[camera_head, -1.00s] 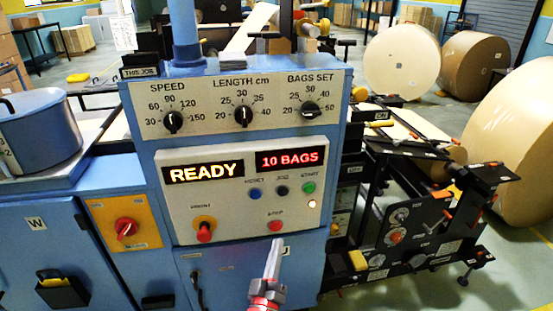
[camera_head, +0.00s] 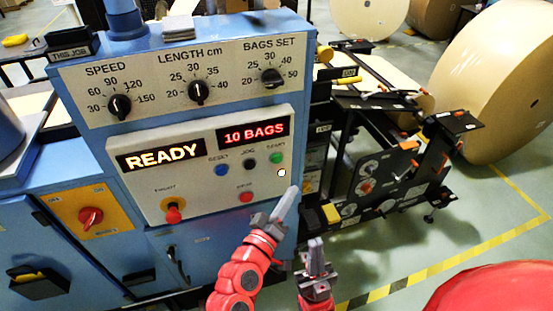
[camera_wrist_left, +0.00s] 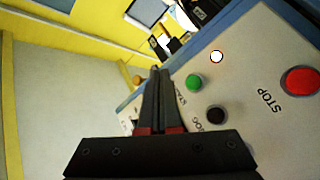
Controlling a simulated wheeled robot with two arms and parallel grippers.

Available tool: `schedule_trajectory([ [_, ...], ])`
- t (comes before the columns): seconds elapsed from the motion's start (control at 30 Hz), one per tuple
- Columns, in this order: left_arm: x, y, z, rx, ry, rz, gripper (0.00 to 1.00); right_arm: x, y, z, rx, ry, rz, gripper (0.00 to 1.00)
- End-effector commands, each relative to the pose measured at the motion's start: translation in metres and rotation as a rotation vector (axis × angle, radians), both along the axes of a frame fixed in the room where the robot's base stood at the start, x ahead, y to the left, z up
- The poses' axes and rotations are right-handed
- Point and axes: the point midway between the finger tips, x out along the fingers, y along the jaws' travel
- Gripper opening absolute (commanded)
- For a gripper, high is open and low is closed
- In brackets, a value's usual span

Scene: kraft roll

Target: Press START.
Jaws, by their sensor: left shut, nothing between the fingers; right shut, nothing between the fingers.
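The green START button (camera_head: 277,157) is at the upper right of the white control panel (camera_head: 200,185), under the red "10 BAGS" display (camera_head: 254,131). The yellow display (camera_head: 160,155) reads "READY". My left gripper (camera_head: 287,203) is shut and empty, its tips below and slightly right of START in the head view. In the left wrist view, its shut fingers (camera_wrist_left: 156,75) point up just left of the green START button (camera_wrist_left: 193,82), apart from it in the picture; contact cannot be told. My right gripper (camera_head: 316,247) is shut and empty, lower and to the right.
The black JOG button (camera_head: 249,165), blue RESET button (camera_head: 222,170) and red STOP button (camera_head: 246,197) sit close by. A lit white lamp (camera_head: 281,173) is below START. Three dials (camera_head: 198,91) are above. Black machinery (camera_head: 375,185) stands to the right.

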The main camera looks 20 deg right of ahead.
Motion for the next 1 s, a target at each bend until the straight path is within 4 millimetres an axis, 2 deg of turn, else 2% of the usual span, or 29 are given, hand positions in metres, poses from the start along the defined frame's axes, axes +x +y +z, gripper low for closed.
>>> schedule_trajectory([
  [0.4,0.056,0.003,0.001,-0.002,-0.005,0.004,0.00,0.000,0.000,-0.014,0.000,0.000,0.000,0.00],
  [0.6,0.076,0.003,-0.002,-0.003,-0.001,0.003,0.00,0.000,0.000,-0.026,0.000,0.000,0.000,0.00],
  [1.0,0.084,0.004,0.000,-0.001,-0.001,0.002,0.00,0.000,0.000,-0.029,0.000,0.000,0.000,0.00],
])
